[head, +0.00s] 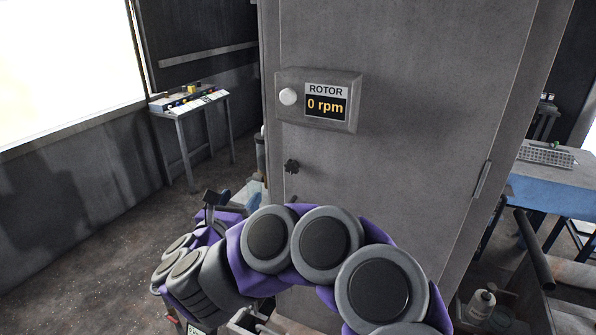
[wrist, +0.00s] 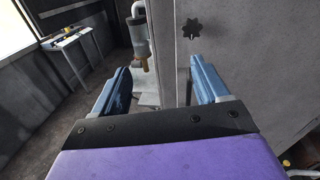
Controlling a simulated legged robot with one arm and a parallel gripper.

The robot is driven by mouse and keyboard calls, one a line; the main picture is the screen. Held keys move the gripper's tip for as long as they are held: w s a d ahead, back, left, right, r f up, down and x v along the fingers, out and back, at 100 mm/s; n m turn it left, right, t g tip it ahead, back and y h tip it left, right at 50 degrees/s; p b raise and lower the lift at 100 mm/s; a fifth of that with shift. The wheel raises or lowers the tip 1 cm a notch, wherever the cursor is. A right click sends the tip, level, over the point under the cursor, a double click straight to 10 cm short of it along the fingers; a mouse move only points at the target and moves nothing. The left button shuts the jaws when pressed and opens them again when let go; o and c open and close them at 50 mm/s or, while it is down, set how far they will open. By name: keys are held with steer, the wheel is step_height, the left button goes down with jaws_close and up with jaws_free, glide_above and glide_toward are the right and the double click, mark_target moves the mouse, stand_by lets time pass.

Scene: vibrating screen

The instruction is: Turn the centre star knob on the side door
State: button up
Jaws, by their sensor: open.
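The dark star knob (head: 291,166) sits on the left part of the grey door (head: 410,130), below the rotor display. It also shows in the wrist view (wrist: 191,28), beyond and slightly above the right finger's tip. No other star knob is in view. My gripper (wrist: 160,75) is open, with its two blue fingers wide apart and nothing between them. It is apart from the knob, which lies up and right of the gap. In the head view my purple arm partly hides the gripper and covers the door's lower part.
A box (head: 282,118) with a white button and a display reading ROTOR 0 rpm is above the knob. A grey and brown cylinder (wrist: 140,40) stands close left of the door edge. A control desk (head: 190,100) is at left; a blue bench (head: 550,185) is at right.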

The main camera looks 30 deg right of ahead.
steer(key=s+d+f+m+g+h, duration=0.1)
steer(key=s+d+m+h, duration=0.1)
steer(key=m, duration=0.1)
steer(key=g+p, duration=0.1)
glide_toward(290, 169)
steer(key=x, duration=0.8)
steer(key=shift+w+d, duration=0.15)
steer(key=shift+d, duration=0.1)
steer(key=shift+c, duration=0.4)
steer(key=c, duration=0.9)
